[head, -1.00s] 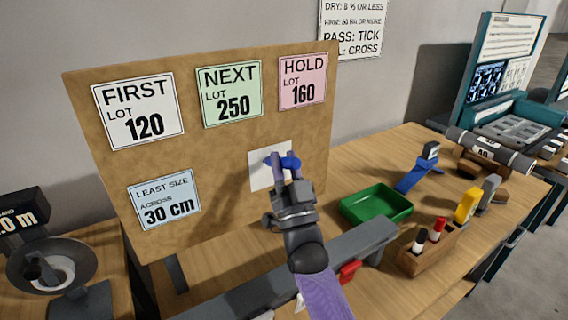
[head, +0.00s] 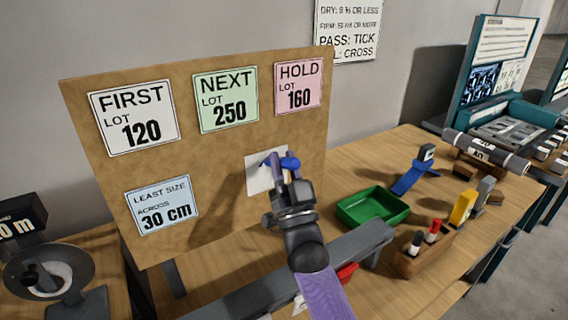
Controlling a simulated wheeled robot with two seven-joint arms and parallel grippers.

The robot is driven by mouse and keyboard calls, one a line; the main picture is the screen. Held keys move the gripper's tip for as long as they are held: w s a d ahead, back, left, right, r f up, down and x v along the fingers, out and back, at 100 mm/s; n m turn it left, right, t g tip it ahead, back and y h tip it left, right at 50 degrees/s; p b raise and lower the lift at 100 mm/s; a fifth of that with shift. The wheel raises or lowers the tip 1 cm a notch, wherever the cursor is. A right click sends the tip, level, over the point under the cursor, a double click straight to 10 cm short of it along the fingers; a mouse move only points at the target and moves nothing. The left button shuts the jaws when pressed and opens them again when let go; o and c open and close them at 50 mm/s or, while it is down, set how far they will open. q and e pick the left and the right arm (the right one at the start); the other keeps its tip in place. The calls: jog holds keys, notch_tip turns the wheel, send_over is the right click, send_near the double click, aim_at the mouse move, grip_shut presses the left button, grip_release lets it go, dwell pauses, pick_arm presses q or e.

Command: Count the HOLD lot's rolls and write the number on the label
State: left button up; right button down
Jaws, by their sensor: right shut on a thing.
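A pink HOLD card (head: 299,87) reading LOT 160 is on the upper right of the brown board (head: 240,160). A blank-looking white label (head: 257,177) is on the board below it. My right gripper (head: 278,167) is shut on a blue thing (head: 290,163), perhaps a pen, in front of the label and partly covering it. I cannot tell whether the blue thing touches the label. Grey rolls (head: 485,150) with number labels lie on a wooden rest at the right. My left gripper is not in view.
A green tray (head: 372,222) and a wooden block with black and red pens (head: 425,250) stand on the table. A blue stand (head: 415,175) and yellow and grey pieces (head: 465,207) are beyond. FIRST (head: 135,118) and NEXT (head: 226,100) cards share the board.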

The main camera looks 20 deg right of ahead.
jog(key=shift+d, duration=0.1)
jog(key=shift+d, duration=0.35)
jog(key=shift+w, duration=0.1)
jog(key=shift+d, duration=0.4)
dwell(0.4)
jog(key=shift+d+f+b, duration=0.2)
jog(key=shift+f+b, duration=0.1)
